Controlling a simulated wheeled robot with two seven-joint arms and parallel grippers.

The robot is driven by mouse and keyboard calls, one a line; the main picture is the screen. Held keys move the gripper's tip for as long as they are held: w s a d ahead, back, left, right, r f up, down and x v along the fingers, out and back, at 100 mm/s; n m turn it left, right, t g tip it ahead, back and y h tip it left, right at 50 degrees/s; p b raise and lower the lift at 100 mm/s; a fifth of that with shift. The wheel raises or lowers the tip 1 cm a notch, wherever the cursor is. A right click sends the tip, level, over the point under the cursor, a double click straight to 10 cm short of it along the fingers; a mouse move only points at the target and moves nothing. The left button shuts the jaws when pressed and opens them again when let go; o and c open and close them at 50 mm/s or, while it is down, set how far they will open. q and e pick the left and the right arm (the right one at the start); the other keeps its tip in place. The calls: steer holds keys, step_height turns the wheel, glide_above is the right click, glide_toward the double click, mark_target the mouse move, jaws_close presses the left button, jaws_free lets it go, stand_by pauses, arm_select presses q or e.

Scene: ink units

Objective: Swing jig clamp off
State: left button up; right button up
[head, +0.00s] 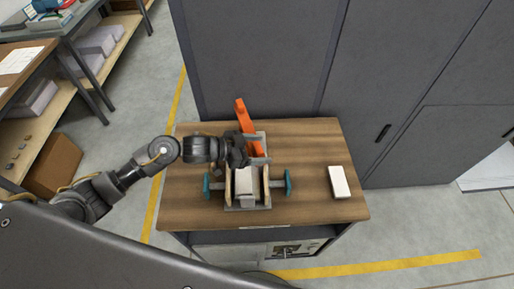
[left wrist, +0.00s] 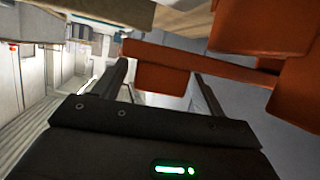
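The jig (head: 246,206) stands on the wooden bench top, with a light grey block (head: 244,182) between its tan side plates. Its orange clamp (head: 244,114) rises at the back of the jig and leans up and slightly left. In the left wrist view the orange clamp (left wrist: 262,27) looms large at the upper right, with an orange bar running across in front of the fingers. My left gripper (head: 243,153) is at the clamp's lower part, behind the block. In the left wrist view its fingers (left wrist: 163,80) stand apart; contact with the bar cannot be told. My right gripper is out of view.
Teal knobs (head: 288,183) stick out on both sides of the jig. A white block (head: 339,182) lies at the right of the wooden bench top (head: 310,150). Grey cabinets (head: 270,60) stand close behind the bench. The bench top between jig and white block is clear.

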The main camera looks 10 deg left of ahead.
arm_select(q)
steer(key=shift+a, duration=0.1)
steer(key=shift+s+a, duration=0.2)
steer(key=shift+b+v, duration=1.3)
steer(key=shift+v, duration=3.8)
steer(key=shift+r, duration=0.1)
